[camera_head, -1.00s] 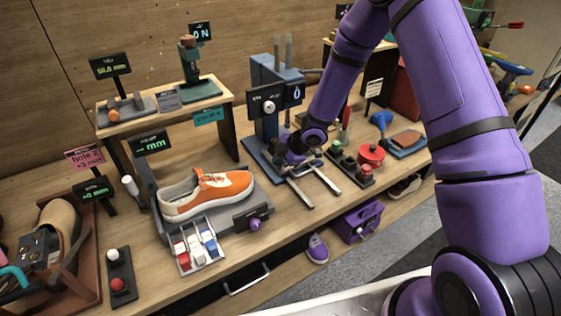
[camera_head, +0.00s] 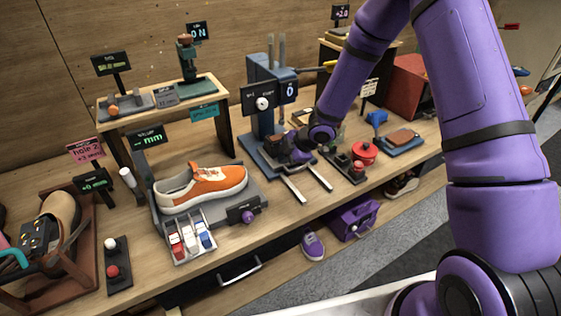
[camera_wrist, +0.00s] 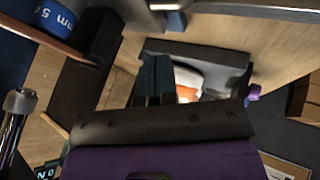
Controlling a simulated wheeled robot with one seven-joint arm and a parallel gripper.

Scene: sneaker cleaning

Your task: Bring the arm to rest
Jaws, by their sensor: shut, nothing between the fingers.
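My purple arm reaches in from the right in the head view, above the workbench. My gripper (camera_head: 284,153) is beside the blue press-like machine (camera_head: 268,100), low over its front; whether they touch is unclear, and the fingertips are hard to make out there. In the wrist view my gripper's dark fingers (camera_wrist: 154,80) are together with nothing held. An orange and white sneaker (camera_head: 203,188) rests on a grey stand left of my gripper. Part of it shows beyond the fingers in the wrist view (camera_wrist: 187,93).
Two pale rails (camera_head: 293,190) stick out in front of the machine. A red pot (camera_head: 364,152) and a brown-topped block (camera_head: 403,137) stand to the right. A tray of coloured switches (camera_head: 190,242) is at the bench's front. Open floor lies lower right.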

